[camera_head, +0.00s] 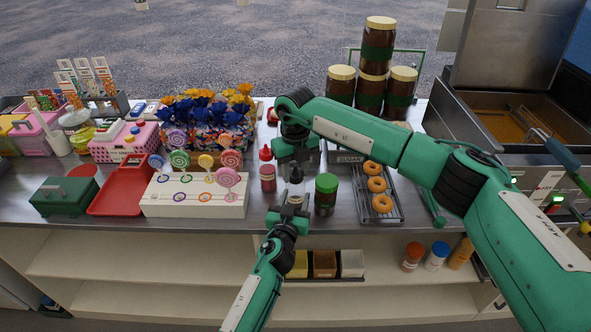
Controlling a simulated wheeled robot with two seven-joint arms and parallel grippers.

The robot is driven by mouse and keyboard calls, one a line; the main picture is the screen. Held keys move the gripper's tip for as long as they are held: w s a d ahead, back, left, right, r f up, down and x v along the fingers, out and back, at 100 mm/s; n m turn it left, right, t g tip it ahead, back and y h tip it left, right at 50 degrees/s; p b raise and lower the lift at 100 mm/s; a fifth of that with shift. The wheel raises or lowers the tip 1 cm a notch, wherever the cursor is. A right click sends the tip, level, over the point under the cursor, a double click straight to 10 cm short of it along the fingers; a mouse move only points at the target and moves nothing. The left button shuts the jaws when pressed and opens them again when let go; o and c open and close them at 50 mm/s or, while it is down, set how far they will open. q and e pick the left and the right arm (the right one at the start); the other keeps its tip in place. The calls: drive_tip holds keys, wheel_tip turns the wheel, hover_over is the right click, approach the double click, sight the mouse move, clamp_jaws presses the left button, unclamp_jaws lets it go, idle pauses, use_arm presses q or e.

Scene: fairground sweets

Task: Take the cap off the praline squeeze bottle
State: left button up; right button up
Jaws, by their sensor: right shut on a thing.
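The squeeze bottle (295,190) stands on the steel counter in the head view, with a pale body and a dark top (296,174). My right gripper (297,165) reaches over it from above and is shut on the dark cap at its top. My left gripper (289,211) is low at the front of the bottle, by its base. The bottle's lower part is hidden by it, and I cannot tell whether its jaws are closed. I cannot read a label on the bottle.
A red squeeze bottle (267,172) stands close on the left and a green-lidded jar (326,194) close on the right. A rack (392,213) of doughnuts lies further right. A white lollipop stand (193,205) and a red tray (122,190) are at the left.

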drive_tip(key=n, duration=1.5)
drive_tip(key=shift+r+n, duration=0.1)
drive_tip(key=shift+n, duration=0.3)
drive_tip(key=n, duration=0.5)
drive_tip(key=shift+n, duration=0.4)
drive_tip(key=shift+r, duration=0.1)
drive_tip(key=shift+r, duration=0.95)
